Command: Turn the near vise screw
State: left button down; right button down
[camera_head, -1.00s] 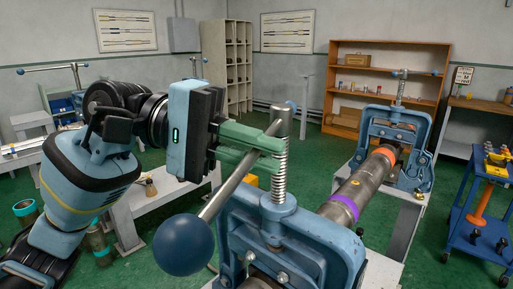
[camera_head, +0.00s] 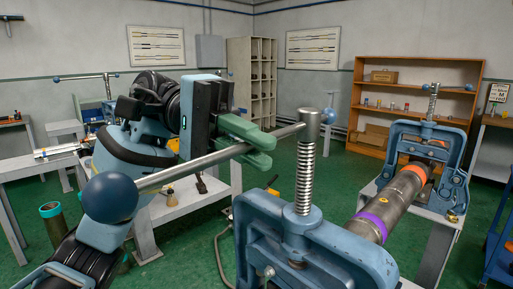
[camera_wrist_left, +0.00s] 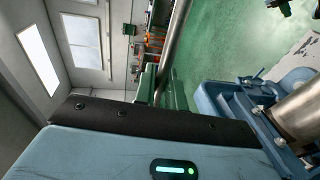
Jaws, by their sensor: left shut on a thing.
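The near vise (camera_head: 335,250) is a blue yoke on the front right in the head view. Its threaded vise screw (camera_head: 305,180) stands upright, with a grey handle bar (camera_head: 185,174) through its top. The bar has a large dark blue ball (camera_head: 110,198) at the left end and a small one (camera_head: 329,115) just beyond the screw. My left gripper (camera_head: 250,142) has green fingers shut on the bar, between the large ball and the screw, closer to the screw. The bar also shows in the left wrist view (camera_wrist_left: 176,38). My right gripper is not in view.
A dark pipe (camera_head: 390,202) with purple and orange bands runs from the near vise to the far vise (camera_head: 428,135). A white bench (camera_head: 185,200) stands behind my left arm. A blue cart (camera_head: 503,235) is at the right edge.

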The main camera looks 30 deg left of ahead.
pick_arm(q)
jog(key=shift+r, duration=0.1)
jog(key=c, duration=1.6)
grip_release()
jog(key=shift+o, duration=0.2)
jog(key=shift+w+a, duration=0.1)
jog(key=shift+a, duration=0.05)
jog(key=b+v, duration=0.1)
jog(key=v, duration=0.6)
jog(key=shift+a, duration=0.25)
jog(key=shift+r, duration=0.1)
